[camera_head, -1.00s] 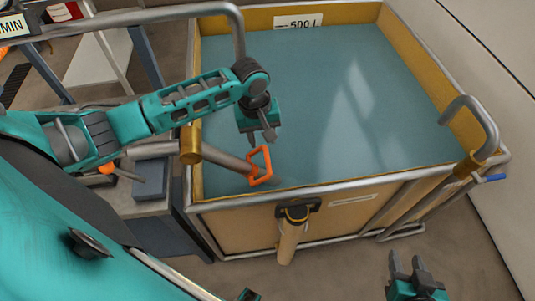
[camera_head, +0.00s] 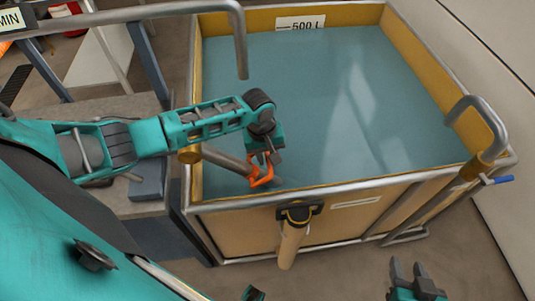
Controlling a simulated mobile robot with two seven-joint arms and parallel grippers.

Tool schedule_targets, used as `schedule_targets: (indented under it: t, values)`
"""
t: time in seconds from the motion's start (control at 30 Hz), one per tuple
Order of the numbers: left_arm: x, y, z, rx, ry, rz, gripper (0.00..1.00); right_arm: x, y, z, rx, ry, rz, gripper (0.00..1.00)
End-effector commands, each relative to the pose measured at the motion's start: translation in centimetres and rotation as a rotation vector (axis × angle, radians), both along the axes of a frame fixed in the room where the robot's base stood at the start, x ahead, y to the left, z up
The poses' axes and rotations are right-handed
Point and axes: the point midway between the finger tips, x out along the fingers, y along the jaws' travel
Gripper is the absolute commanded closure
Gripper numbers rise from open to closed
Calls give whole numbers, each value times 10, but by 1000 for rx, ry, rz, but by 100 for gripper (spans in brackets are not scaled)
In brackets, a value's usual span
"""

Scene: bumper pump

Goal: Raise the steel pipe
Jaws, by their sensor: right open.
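A grey steel pipe (camera_head: 226,161) with a brass-coloured end lies tilted across the left rim of the tank and reaches down toward the liquid. An orange loop handle (camera_head: 260,181) is at its lower end. My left gripper (camera_head: 266,160) points down at this handle and overlaps its upper part. I cannot tell whether its fingers are closed on the handle. My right gripper (camera_head: 412,272) is open and empty, at the bottom right, outside the tank.
The tank (camera_head: 335,190) holds blue-grey liquid (camera_head: 320,100). Another bent pipe (camera_head: 241,45) hangs over its back left, and a bent pipe (camera_head: 485,115) with a blue handle (camera_head: 498,180) stands at the right. A yellow cylinder (camera_head: 290,245) hangs on the front wall.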

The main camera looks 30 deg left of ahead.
Motion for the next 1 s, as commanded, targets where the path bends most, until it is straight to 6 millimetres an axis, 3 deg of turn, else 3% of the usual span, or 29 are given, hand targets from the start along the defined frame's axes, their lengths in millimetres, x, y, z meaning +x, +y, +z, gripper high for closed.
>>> schedule_targets:
  t: [0.3,1.0]
  values:
    - [0,0,0,0,0,0,100,0,0,0,1,0,-1,57]
    - [8,0,4,-16,-10,2,100,0,0,0,0,0,-1,57]
